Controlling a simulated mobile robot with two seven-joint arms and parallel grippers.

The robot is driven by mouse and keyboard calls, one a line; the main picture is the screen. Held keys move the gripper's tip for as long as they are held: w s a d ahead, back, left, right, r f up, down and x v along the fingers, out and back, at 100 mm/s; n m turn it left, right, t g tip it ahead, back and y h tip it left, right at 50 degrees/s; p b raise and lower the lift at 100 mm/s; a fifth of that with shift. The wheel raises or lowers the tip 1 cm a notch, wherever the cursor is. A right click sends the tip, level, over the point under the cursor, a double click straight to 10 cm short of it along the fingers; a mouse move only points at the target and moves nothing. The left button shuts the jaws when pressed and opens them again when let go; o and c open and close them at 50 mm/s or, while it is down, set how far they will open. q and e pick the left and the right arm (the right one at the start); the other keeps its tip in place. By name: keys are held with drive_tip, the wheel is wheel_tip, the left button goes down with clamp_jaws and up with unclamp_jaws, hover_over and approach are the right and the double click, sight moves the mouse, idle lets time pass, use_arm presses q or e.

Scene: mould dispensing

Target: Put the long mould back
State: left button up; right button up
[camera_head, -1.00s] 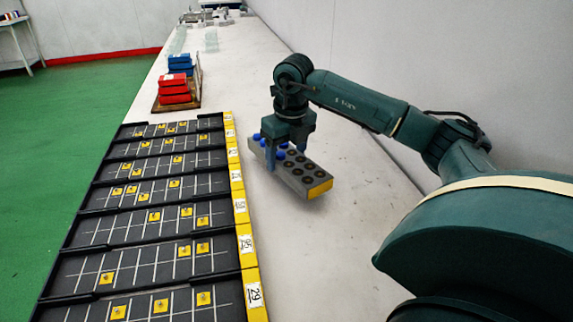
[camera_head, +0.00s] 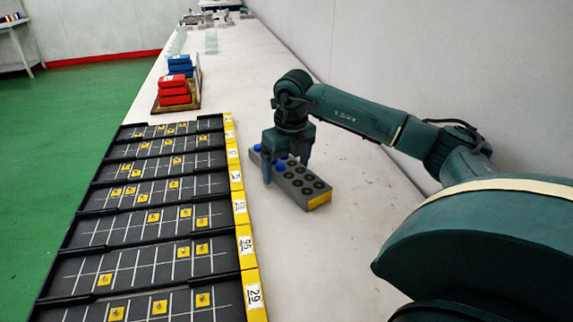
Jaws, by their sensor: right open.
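The long mould (camera_head: 311,193) is a grey block with dark round holes, several blue plugs toward its far end and a yellow near end face. It lies aslant on the white table, right of the black trays. My right gripper (camera_head: 287,168) is over its far half, pointing down, with one finger on each side of the block. The fingers stand open around it, and the gripper hides part of the far end. I cannot tell whether a finger touches it. My left gripper is not in view.
Black gridded trays (camera_head: 125,230) with yellow squares and numbered yellow ends line the table's left side. Red blocks (camera_head: 174,92) and blue blocks (camera_head: 180,66) stand stacked farther back. A wall (camera_head: 420,60) bounds the right. The table (camera_head: 290,270) is clear in front of the mould.

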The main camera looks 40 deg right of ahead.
sight(290, 170)
wheel_tip(290, 170, up, 12)
drive_tip(key=s+p, duration=0.1)
drive_tip(key=p, duration=0.1)
drive_tip(key=shift+s+r, duration=0.15)
drive_tip(key=shift+s, duration=0.05)
drive_tip(key=shift+a, duration=0.15)
idle(0.5)
